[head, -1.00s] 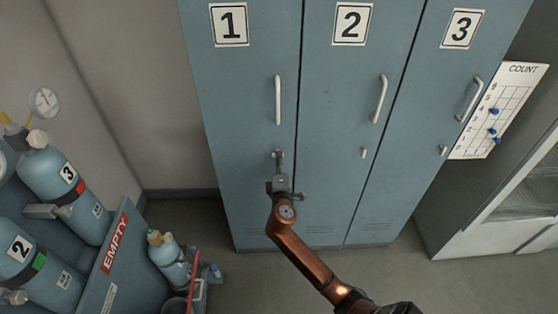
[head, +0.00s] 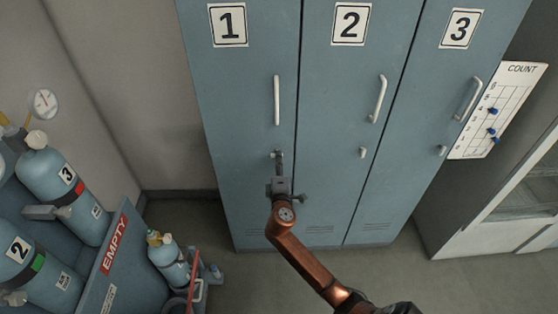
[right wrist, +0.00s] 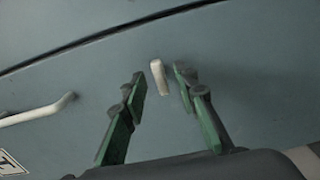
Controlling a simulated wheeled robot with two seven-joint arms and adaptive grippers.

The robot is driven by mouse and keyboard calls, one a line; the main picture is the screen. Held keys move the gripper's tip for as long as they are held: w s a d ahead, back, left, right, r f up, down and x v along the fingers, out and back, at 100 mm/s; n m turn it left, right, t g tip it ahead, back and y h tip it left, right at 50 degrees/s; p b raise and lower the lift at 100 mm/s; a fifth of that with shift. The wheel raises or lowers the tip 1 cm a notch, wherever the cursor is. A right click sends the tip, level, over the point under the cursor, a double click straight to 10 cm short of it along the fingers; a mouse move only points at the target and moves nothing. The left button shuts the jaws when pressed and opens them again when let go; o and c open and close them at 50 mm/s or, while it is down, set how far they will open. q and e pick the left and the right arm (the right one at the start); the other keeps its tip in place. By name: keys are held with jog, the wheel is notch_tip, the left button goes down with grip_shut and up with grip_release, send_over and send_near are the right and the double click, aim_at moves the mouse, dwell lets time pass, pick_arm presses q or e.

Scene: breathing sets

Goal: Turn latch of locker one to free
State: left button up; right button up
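Locker one (head: 245,120) is the blue door under the "1" label, with a long pale handle (head: 277,100). Its latch (right wrist: 159,78) is a small pale tab in the right wrist view, lying roughly crosswise to the handle (right wrist: 40,113) there. My right gripper (right wrist: 159,86) is open, its green-padded fingers on either side of the latch, with a visible gap on both sides. In the head view my right gripper (head: 277,156) is at the door below the handle and largely hides the latch. My left gripper is not in view.
Lockers two (head: 340,130) and three (head: 425,130) stand to the right, their small latches upright. A blue rack with gas cylinders (head: 55,180) and an "EMPTY" sign (head: 115,242) is at the left. A small cylinder (head: 168,258) stands near it. A count board (head: 500,110) hangs at the right.

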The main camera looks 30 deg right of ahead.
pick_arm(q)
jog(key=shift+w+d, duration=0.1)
pick_arm(e)
jog(key=v, duration=1.1)
jog(key=shift+s, duration=0.1)
